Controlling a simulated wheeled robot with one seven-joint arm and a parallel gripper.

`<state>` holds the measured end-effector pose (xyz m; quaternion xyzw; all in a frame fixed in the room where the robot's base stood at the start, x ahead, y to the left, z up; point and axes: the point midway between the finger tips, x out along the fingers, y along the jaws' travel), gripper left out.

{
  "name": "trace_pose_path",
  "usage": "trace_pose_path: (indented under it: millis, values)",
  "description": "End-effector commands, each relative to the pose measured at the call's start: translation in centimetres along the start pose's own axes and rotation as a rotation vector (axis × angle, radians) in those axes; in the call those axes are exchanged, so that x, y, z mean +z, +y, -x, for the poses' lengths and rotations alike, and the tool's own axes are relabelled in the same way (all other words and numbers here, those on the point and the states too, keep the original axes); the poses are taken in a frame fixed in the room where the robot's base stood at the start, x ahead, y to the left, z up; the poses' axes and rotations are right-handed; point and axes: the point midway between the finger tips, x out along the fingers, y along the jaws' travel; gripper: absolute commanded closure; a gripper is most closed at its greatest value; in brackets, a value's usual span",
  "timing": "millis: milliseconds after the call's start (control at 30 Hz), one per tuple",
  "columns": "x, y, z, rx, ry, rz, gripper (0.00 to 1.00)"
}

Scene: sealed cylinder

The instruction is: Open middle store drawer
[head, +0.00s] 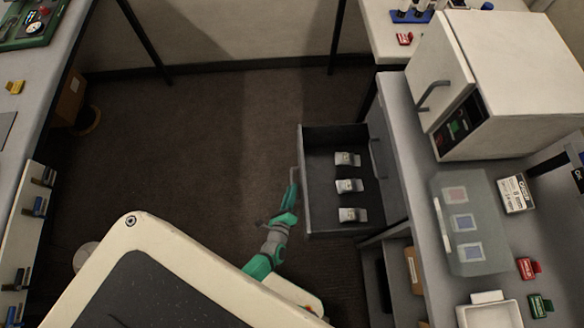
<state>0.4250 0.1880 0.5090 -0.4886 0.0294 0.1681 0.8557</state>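A dark grey drawer (318,215) stands pulled out from the cabinet under the right-hand counter. Its inside is open to view, with three small silver-grey items (348,186) in a row on its floor. A handle (376,158) shows on the cabinet front behind and above it, so it appears to lie below another drawer. My green and grey arm reaches up from the bottom, and my gripper (293,182) is at the outer front of the open drawer, by its handle. The fingers are too small and dark to tell whether they grip it.
A white oven-like machine (505,85) stands on the right counter (415,215), with a clear panel (470,230), a white tray (490,315) and red and green clips nearby. A workbench (30,120) runs along the left. The floor (200,140) between is clear.

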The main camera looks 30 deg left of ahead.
Motion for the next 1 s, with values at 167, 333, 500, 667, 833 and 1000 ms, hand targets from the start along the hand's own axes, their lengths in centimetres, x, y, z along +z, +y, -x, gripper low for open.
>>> trace_pose_path:
  millis: [167, 333, 500, 667, 833, 1000]
  values:
    - [0.1, 0.1, 3.6, 0.002, 0.002, -0.001, 0.83]
    - [0.1, 0.1, 6.4, 0.002, 0.000, 0.000, 0.83]
    - [0.1, 0.1, 8.1, 0.002, -0.002, 0.000, 0.83]
    - [0.0, 0.0, 8.6, 0.000, 0.001, -0.001, 0.83]
    - [0.0, 0.0, 8.6, 0.001, 0.000, -0.001, 0.83]
    - [0.2, 0.1, 8.6, 0.003, -0.004, 0.001, 0.83]
